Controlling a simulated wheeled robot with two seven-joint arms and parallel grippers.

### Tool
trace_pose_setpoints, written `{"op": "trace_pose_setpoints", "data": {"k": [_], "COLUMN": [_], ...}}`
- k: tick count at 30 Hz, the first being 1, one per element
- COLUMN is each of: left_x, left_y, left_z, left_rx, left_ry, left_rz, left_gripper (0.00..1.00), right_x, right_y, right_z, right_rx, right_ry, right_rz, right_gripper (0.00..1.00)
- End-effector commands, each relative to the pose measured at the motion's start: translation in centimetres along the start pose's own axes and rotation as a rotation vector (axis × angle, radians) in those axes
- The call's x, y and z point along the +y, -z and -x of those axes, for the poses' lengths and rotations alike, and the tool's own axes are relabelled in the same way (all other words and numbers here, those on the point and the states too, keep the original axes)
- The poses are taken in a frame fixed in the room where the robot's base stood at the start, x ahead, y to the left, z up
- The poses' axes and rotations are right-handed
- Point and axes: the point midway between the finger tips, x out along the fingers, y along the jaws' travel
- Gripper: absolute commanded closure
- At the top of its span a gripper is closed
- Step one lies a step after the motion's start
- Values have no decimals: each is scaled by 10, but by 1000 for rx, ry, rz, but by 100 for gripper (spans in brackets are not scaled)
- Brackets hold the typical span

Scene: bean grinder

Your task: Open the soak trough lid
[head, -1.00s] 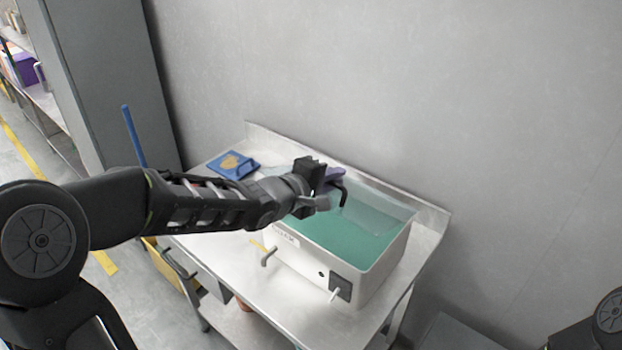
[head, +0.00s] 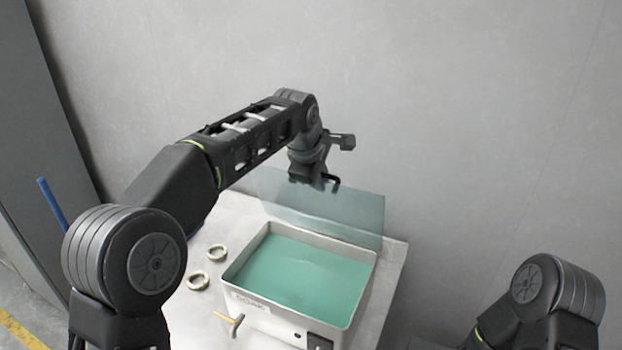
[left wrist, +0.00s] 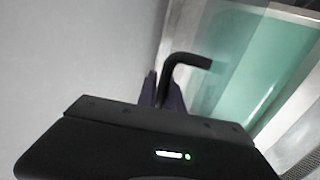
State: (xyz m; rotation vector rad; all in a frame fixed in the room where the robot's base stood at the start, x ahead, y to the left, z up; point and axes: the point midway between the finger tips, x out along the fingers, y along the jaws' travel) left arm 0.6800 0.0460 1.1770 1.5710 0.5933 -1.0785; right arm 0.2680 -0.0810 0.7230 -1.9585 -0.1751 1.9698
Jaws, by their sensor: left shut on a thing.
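The soak trough (head: 238,265) is a pale open box of teal liquid on a metal table. Its lid (head: 350,212) is a clear, tinted sheet standing steeply raised along the trough's back side, with the trough's top uncovered. My left gripper (head: 322,182) is at the lid's upper part, shut on its black handle (head: 334,183). In the left wrist view the bent black handle (left wrist: 190,62) sticks out from between the purple fingers (left wrist: 164,92), and the teal trough is behind it. The exact grip is partly hidden. My right gripper is out of view.
Two pale rings (head: 217,252) lie on the table (head: 185,318) left of the trough. A tap with a yellowish handle (head: 228,318) is on the trough's front. A plain grey wall (head: 450,120) stands close behind. A blue stick (head: 52,203) stands at the left.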

Motion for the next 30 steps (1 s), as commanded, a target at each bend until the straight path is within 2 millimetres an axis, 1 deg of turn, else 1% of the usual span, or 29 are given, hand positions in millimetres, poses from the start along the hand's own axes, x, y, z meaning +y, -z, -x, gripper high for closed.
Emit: {"op": "trace_pose_setpoints", "data": {"k": [1, 9, 24, 25, 28, 30], "left_x": [1, 6, 6, 6, 6, 6], "left_y": [-1, -2, -1, -1, -1, -1], "left_z": [-3, -8, -10, -10, -10, -9], "left_rx": [1, 1, 1, 1, 1, 1], "left_ry": [24, 102, 122, 122, 121, 119], "left_rz": [-2, -1, 0, 0, 0, 0], "left_gripper": [100, 100, 100, 89, 81, 81], "right_x": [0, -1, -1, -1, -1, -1], "right_y": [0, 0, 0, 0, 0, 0], "right_z": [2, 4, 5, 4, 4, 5], "right_rx": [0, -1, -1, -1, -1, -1], "right_ry": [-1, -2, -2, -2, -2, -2], "right_rz": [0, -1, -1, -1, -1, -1], "right_gripper": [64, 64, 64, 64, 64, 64]}}
